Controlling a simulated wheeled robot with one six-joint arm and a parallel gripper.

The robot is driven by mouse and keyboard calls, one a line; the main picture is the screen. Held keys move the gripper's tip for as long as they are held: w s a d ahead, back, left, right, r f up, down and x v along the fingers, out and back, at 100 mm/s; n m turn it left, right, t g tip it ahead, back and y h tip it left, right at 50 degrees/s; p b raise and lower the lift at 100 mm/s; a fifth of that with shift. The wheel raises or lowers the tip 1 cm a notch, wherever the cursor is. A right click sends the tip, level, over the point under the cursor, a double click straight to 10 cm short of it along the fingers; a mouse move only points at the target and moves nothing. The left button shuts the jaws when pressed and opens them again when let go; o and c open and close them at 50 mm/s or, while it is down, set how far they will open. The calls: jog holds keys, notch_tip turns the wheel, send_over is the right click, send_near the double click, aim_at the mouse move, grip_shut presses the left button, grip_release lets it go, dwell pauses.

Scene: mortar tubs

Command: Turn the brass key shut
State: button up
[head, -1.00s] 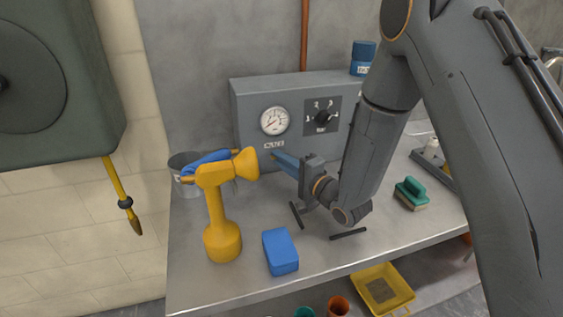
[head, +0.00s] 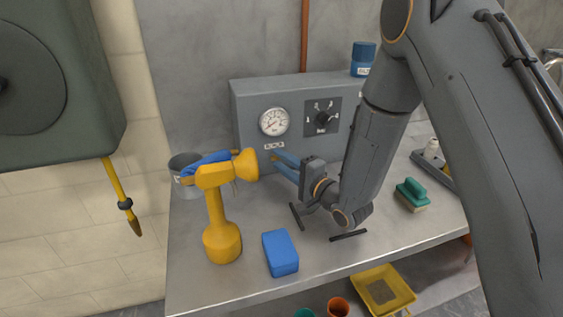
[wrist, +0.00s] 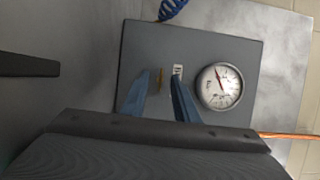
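The brass key (wrist: 160,79) shows as a thin upright brass strip on the grey panel in the wrist view. It lies between the two blue fingertips, with a gap on each side. In the head view, the key is a small brass spot (head: 273,158) low on the grey control box (head: 247,96), by the fingertips. My gripper (wrist: 158,77) is open and points at the box front. In the head view, the fingers of my gripper (head: 277,158) are seen from the side and stand apart. I cannot tell how deep the key sits between them.
A yellow drill-like tool (head: 219,213) stands left of my gripper, close to the fingers. A blue block (head: 280,252) and green brush (head: 412,193) lie on the bench. The front bench is mostly clear.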

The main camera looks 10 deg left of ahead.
jog(key=b+v, duration=0.1)
jog(key=v, duration=0.6)
jog(key=shift+s+d+b, duration=0.2)
jog(key=shift+d+b, duration=0.05)
jog(key=shift+b, duration=0.05)
